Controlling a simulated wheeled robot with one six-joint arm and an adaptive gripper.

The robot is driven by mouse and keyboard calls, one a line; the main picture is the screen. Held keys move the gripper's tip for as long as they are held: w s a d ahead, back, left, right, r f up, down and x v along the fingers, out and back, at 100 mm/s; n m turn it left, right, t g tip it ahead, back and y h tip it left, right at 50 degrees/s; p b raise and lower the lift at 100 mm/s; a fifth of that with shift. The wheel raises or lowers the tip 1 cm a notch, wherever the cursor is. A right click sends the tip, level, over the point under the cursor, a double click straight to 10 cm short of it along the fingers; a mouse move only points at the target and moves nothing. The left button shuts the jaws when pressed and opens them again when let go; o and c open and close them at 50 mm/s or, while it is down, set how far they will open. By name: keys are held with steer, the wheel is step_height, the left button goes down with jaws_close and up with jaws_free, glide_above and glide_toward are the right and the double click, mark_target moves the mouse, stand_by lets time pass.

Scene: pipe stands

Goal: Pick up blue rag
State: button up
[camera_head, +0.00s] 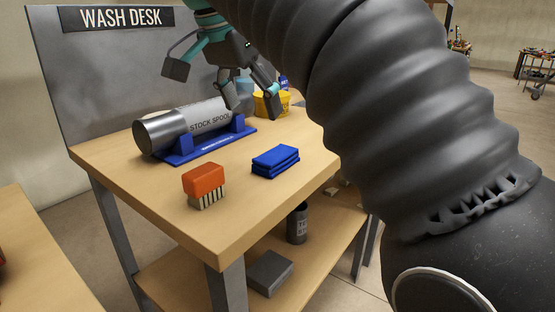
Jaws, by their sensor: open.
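The blue rag (275,161) lies folded in a small stack on the wooden desk top, near its right side. My gripper (222,92) hangs above the back of the desk, behind and above the rag and over the stock spool. Its jaws are spread apart with nothing between them. It is clear of the rag. My large dark arm sleeve fills the right of the view and hides part of the room behind.
A grey stock spool (190,124) rests in a blue cradle (178,157) left of the rag. An orange brush (204,184) stands near the front edge. A yellow bucket (270,103) is at the back. The desk top (235,218) is bare in front of the rag.

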glide_above(274, 155)
steer(key=s+a, duration=0.2)
step_height(274, 155, down, 6)
steer(key=shift+s, duration=0.15)
steer(key=shift+w+d+b+x, duration=0.15)
steer(key=shift+b+x, duration=0.15)
steer(key=shift+x, duration=1.15)
steer(key=shift+w+d+b+x, duration=0.15)
steer(key=shift+b+x, duration=0.15)
steer(key=shift+x, duration=1.15)
steer(key=shift+a+r, duration=0.1)
steer(key=shift+r, duration=0.05)
steer(key=c, duration=1.1)
